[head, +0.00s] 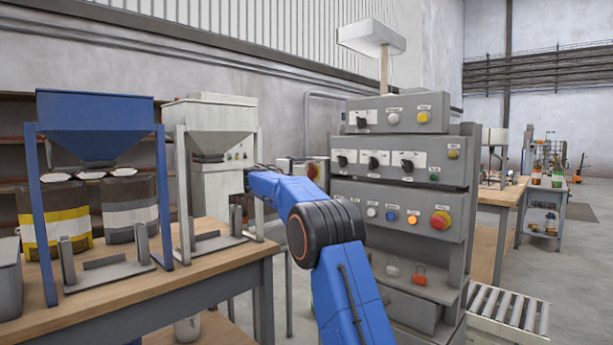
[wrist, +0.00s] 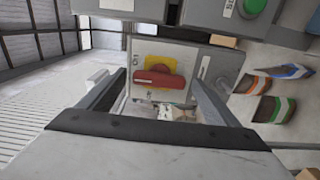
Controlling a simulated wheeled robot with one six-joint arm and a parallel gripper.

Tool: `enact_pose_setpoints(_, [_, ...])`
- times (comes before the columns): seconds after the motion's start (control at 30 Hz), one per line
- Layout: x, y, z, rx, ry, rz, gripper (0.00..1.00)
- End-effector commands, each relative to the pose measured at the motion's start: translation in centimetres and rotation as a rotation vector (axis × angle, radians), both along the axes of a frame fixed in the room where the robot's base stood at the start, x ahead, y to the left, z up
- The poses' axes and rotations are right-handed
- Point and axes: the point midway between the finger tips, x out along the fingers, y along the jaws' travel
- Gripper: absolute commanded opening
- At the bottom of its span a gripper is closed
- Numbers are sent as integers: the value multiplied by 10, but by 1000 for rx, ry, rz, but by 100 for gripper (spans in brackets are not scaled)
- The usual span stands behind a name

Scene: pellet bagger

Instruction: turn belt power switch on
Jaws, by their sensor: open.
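A red rotary handle on a yellow plate (wrist: 158,78), likely the belt power switch, sits on a grey panel in the wrist view. Its handle lies crosswise in that picture, with small labels at the plate's edges too blurred to read surely. My gripper (wrist: 157,88) is open and empty, its two fingers to either side of the switch and pointing toward the panel. I cannot tell whether they touch it. In the head view a small red and yellow switch (head: 313,170) shows on a grey box behind my blue arm; the gripper's fingers are not clear there.
A tall grey control cabinet (head: 400,165) with several knobs and buttons stands right of my arm. A wooden table (head: 150,285) with a blue hopper (head: 95,110) is at left. A roller conveyor (head: 508,308) lies low at right. A green button (wrist: 254,6) is beyond the panel.

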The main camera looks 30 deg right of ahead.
Motion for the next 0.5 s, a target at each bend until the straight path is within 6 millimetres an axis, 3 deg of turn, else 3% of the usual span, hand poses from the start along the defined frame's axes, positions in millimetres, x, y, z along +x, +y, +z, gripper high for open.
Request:
enact_pose_setpoints(0.17, [-7,21,1,0,0,3,84])
enact_pose_setpoints(0.5, [-30,84,0,0,1,3,84])
